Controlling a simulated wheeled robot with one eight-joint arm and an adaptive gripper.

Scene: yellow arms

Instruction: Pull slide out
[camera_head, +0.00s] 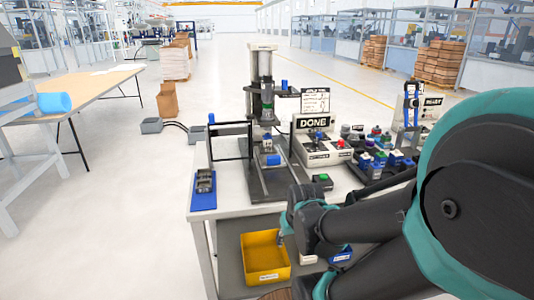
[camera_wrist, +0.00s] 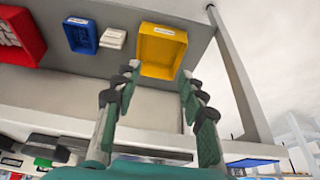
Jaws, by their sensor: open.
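The press stand (camera_head: 262,85) stands upright on the white table in the head view. A small slide-like carriage with a blue and white part (camera_head: 270,158) sits low in the press, above its dark grey base plate (camera_head: 268,183). I cannot tell how far the slide is in or out. My gripper (camera_head: 285,222) is in front of the table's front edge, below and apart from the press. In the wrist view my gripper (camera_wrist: 159,80) is open, with nothing between its fingers. The press is not clearly seen in the wrist view.
A yellow bin (camera_head: 265,257) lies on the lower shelf, with blue and red bins (camera_wrist: 80,37) (camera_wrist: 20,40) beside it. A DONE panel (camera_head: 315,124), small coloured parts (camera_head: 375,160) and a blue tray (camera_head: 203,195) are on the tabletop. My arm hides the table's right side.

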